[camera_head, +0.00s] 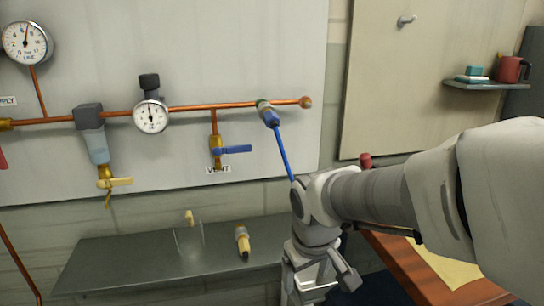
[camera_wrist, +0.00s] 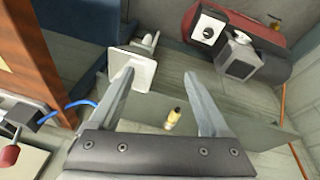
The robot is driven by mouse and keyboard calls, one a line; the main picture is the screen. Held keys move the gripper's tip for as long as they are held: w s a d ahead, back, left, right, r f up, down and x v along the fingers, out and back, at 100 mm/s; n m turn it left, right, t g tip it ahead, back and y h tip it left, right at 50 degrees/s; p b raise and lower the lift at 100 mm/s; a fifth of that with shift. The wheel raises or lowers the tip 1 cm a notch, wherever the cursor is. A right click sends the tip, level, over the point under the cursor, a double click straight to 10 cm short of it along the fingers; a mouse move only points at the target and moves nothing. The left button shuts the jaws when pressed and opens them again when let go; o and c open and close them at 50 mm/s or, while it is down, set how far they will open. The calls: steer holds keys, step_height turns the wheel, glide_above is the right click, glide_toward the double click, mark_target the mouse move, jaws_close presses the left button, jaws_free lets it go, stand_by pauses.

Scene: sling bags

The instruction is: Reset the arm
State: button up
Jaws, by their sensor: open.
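My gripper (camera_head: 315,290) points downward at the lower middle of the head view, in front of the wall and right of the grey shelf. In the wrist view both fingers (camera_wrist: 160,75) are spread apart with nothing held between them. Below and between them, a small brass-and-yellow fitting (camera_wrist: 173,117) lies on a grey surface, apart from the fingers. In the head view a similar yellow and dark fitting (camera_head: 243,240) lies on the shelf. My forearm hides part of the bench at right.
A copper pipe (camera_head: 190,107) with gauges and valves crosses the wall panel. A blue hose (camera_head: 282,152) hangs from its coupler and passes behind my arm. A clear vessel (camera_head: 188,240) stands on the grey shelf (camera_head: 130,262). A red tank (camera_wrist: 265,35) and wooden bench (camera_head: 440,275) flank the space.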

steer(key=s+d+r+m+t+p, duration=0.1)
steer(key=s+d+r+m, duration=0.25)
steer(key=s, duration=0.25)
steer(key=s+d+r+m+t, duration=0.2)
steer(key=s+d+r, duration=0.2)
steer(key=s+r, duration=0.15)
step_height(320, 180, up, 16)
steer(key=p, duration=1.7)
steer(key=shift+r+g, duration=0.15)
steer(key=shift+g, duration=0.15)
